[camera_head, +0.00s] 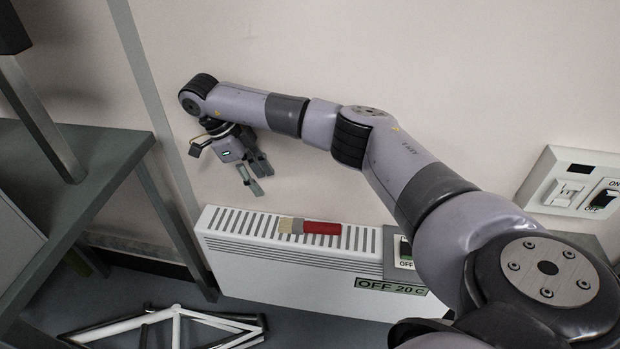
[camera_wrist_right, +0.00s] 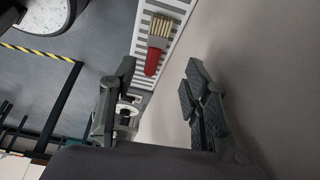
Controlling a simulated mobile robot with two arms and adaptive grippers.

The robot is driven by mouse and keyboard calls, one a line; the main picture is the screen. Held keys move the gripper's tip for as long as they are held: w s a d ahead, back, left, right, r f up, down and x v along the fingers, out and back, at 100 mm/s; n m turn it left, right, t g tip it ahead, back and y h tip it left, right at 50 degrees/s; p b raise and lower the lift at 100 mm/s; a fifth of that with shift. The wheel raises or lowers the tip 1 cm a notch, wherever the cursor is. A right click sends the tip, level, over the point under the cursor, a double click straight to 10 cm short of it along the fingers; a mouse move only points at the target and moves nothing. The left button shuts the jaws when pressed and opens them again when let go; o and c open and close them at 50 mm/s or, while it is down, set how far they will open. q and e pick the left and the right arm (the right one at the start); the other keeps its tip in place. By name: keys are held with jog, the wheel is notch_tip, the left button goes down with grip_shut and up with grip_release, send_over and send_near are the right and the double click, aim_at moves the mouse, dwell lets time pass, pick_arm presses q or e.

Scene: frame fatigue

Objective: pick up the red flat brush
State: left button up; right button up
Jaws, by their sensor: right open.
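The red flat brush (camera_head: 310,227) lies flat on the slatted top of a white wall heater (camera_head: 290,265). Its pale bristles point left and its red handle points right in the head view. In the right wrist view the brush (camera_wrist_right: 153,61) lies beyond the fingers, with its bristles at the top. My right gripper (camera_head: 256,184) is open and empty, above and to the left of the brush, close to the wall. In the right wrist view its fingers (camera_wrist_right: 158,84) are spread apart. My left gripper is not in view.
A switch box (camera_head: 402,249) sits at the heater's right end, beside a label reading OFF 20 C. A grey-green table (camera_head: 90,165) stands at the left. A white bicycle frame (camera_head: 175,325) lies on the floor. A wall switch panel (camera_head: 575,185) is at the right.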

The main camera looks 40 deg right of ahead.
jog(key=b, duration=0.1)
send_over(291, 223)
jog(key=w+a, duration=0.2)
notch_tip(291, 223, down, 9)
jog(key=shift+w+a+f, duration=0.1)
jog(key=shift+f, duration=0.1)
jog(key=b+x, duration=0.1)
jog(key=x, duration=0.4)
jog(key=shift+f, duration=0.15)
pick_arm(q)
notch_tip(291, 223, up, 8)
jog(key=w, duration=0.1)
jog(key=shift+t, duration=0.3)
pick_arm(e)
jog(key=shift+s+d+f, duration=0.2)
jog(key=shift+f, duration=0.05)
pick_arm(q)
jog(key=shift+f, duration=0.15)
pick_arm(e)
jog(key=c, duration=0.9)
